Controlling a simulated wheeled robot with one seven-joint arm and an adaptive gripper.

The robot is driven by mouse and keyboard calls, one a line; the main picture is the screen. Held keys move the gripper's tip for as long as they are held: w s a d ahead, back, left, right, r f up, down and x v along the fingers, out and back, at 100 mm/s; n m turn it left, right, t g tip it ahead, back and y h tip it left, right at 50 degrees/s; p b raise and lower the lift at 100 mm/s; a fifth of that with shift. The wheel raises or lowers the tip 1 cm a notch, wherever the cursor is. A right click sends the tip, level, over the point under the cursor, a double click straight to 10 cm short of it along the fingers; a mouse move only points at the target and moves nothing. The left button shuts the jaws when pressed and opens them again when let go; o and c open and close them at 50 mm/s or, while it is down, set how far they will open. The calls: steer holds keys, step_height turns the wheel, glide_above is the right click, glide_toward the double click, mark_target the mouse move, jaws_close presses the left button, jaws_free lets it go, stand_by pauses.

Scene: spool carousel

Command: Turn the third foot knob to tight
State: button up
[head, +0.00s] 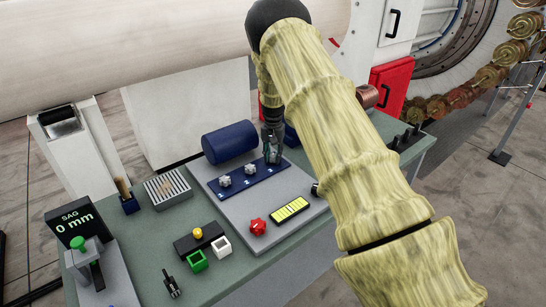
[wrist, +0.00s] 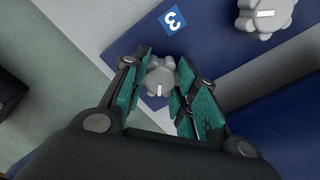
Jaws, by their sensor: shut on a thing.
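The third foot knob (wrist: 160,76) is a grey lobed knob beside a blue tile marked 3 (wrist: 172,18) in the wrist view. Its white pointer line faces the bottom of that picture. My gripper (wrist: 163,82) has its teal-padded fingers on both sides of the knob and is shut on it. In the head view my gripper (head: 272,153) is lowered at the right end of the blue knob strip (head: 237,184) and hides the third knob. The two other foot knobs, the left one (head: 224,181) and the middle one (head: 250,169), stand free.
A dark blue cylinder (head: 229,143) lies behind the strip. In front are a red knob (head: 258,227), a yellow display (head: 290,209), and green (head: 197,261) and white (head: 221,246) square pieces. A sign (head: 75,222) at left reads SAG 0 mm.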

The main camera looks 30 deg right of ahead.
steer(key=m+b, duration=0.1)
steer(key=m, duration=0.3)
steer(key=m+b, duration=0.1)
steer(key=m, duration=0.7)
steer(key=shift+r, duration=0.1)
steer(key=shift+m, duration=1.7)
steer(key=o, duration=1)
